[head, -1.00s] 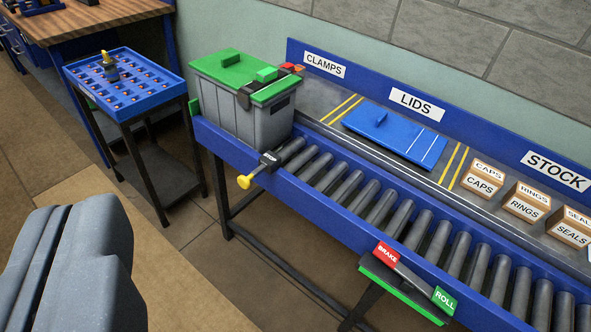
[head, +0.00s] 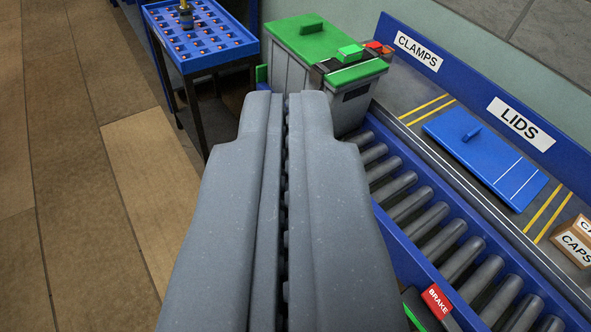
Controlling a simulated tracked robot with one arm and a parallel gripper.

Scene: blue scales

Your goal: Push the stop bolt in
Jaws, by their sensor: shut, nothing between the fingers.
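The stop bolt is hidden behind my gripper in the head view. My gripper (head: 287,96) is shut and empty, and its long grey fingers fill the lower middle of the picture. Its tips show just in front of the grey bin (head: 351,105) with the green lid (head: 305,38), at the far end of the roller conveyor (head: 411,204). I cannot tell whether the tips touch anything.
A blue tray table (head: 198,65) with a yellow-topped item stands at the upper left. A blue lid (head: 500,170) lies on the shelf beside the rollers. The red brake pad (head: 437,301) is at the lower right. Floor on the left is clear.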

